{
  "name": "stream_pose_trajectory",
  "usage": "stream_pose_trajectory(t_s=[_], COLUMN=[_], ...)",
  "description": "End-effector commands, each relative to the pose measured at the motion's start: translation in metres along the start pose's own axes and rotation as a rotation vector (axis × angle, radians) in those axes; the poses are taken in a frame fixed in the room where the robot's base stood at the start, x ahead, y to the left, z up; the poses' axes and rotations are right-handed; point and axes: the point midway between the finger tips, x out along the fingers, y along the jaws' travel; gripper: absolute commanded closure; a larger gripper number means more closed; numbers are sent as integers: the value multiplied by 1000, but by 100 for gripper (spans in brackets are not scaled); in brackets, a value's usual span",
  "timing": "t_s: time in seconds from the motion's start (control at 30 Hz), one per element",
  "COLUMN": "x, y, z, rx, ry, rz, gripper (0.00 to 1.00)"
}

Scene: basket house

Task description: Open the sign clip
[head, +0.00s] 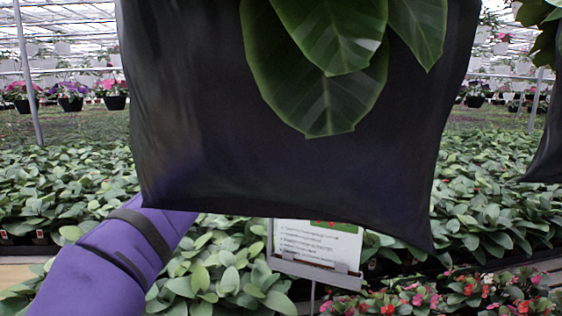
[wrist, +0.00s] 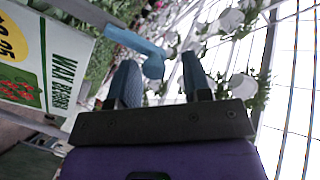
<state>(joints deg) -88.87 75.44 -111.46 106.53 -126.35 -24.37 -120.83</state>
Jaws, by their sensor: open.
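In the wrist view, a sign (wrist: 58,65) with green "WAX BEGONIA" lettering, a yellow patch and a red-flower picture stands tilted at the left. A light blue clip piece (wrist: 130,42) reaches right from the grey bar at the sign's edge and ends in a rounded tip. My gripper (wrist: 160,62) is open, its two dark fingers apart. The blue tip appears in the gap between them, closer to the left finger; I cannot tell whether it touches. In the head view, a white sign (head: 318,243) sits in a grey holder (head: 315,273); its top and my gripper are hidden.
A large black hanging planter (head: 290,160) with big green leaves (head: 315,65) fills the middle of the head view and covers my forearm's end. Beds of green plants (head: 60,185) lie behind. Red and pink flowers (head: 450,297) grow at the lower right.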

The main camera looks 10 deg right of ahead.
Motion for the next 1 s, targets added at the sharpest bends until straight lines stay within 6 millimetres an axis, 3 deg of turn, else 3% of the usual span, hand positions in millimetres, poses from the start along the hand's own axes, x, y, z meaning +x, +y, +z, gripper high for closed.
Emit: stream_pose_trajectory(t_s=[0.7, 1.0], x=[-65, -70], y=[1, 0], z=[0, 0], rx=[0, 1], ry=[-1, 0], rz=[1, 1], gripper=[55, 55])
